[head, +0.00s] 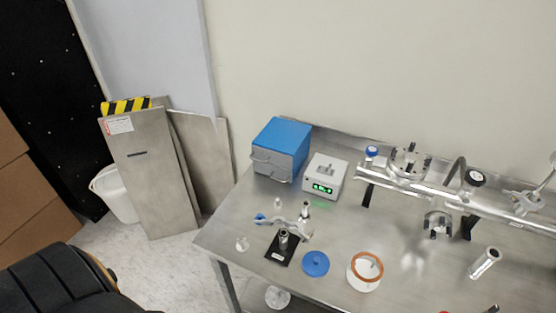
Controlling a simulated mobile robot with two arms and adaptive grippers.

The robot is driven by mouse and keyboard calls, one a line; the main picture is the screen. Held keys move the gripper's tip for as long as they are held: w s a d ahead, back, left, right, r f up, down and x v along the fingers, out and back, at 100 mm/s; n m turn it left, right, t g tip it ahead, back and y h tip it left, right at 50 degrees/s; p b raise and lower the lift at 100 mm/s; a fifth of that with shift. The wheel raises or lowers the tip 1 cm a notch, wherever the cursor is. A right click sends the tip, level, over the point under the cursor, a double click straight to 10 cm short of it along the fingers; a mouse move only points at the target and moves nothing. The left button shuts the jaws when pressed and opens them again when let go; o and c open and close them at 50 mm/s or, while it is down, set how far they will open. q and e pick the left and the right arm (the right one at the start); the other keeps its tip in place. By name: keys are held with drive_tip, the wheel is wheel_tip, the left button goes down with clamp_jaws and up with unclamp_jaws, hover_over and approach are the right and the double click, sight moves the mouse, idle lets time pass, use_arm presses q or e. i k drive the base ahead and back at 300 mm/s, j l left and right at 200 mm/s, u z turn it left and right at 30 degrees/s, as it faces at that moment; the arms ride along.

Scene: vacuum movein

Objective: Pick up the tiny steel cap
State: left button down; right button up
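I cannot say for certain which small piece is the tiny steel cap. Small candidates stand at the left of the steel table (225,234): a pale, shiny piece (241,244) near the left edge, another small pale piece (277,203) behind it, and an upright steel piece with a dark top (305,210). A short steel cylinder (284,238) stands on a black plate (271,252). All are too small to show detail. Neither of my grippers can be made out in the head view.
Behind stand a blue box (281,142) and a white device (325,177) with a green display. A long steel pipe assembly (430,187) fills the right. Metal panels (150,180) lean left.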

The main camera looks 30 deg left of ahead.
sight(277, 203)
drive_tip(key=u, duration=0.95)
